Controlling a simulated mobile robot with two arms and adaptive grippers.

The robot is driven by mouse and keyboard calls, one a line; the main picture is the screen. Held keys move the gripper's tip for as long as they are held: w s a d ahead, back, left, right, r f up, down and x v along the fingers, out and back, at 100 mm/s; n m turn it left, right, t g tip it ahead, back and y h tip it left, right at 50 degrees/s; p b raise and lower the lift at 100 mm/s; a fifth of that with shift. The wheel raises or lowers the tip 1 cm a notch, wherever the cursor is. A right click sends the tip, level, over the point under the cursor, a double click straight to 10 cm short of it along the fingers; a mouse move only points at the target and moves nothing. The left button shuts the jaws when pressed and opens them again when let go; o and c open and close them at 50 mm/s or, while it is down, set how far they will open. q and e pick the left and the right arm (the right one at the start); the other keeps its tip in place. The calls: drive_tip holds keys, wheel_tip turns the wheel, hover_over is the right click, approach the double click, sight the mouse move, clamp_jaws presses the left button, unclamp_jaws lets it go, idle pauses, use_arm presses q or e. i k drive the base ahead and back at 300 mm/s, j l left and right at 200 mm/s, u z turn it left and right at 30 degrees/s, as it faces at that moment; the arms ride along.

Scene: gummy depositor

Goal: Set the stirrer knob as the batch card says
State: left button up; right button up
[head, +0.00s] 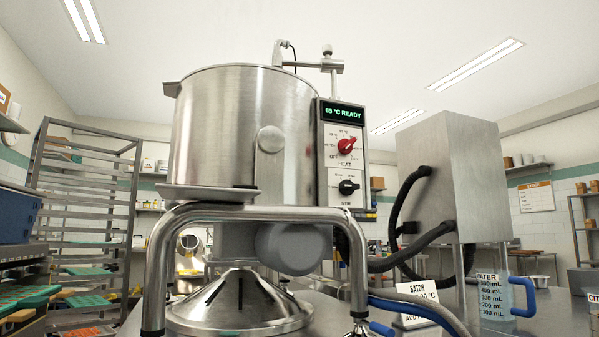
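The black stirrer knob (348,187) sits on the lower part of the control panel, above the label STIR. Its pointer looks turned to the right, but its scale marks are too small to read. The batch card (418,290) is a white card standing on the table at the lower right. The control panel (330,160) is fixed to the right side of the steel kettle (225,125). Neither of my grippers is in view.
A red HEAT knob (346,146) sits above the stirrer knob, under a green display (345,114) ending in READY. A grey box (455,180) with black hoses stands at right. A measuring jug (494,300) marked WATER stands right of the card. A tray rack (85,210) is at left.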

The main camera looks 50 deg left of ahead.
sight(346, 187)
drive_tip(key=u, duration=1.85)
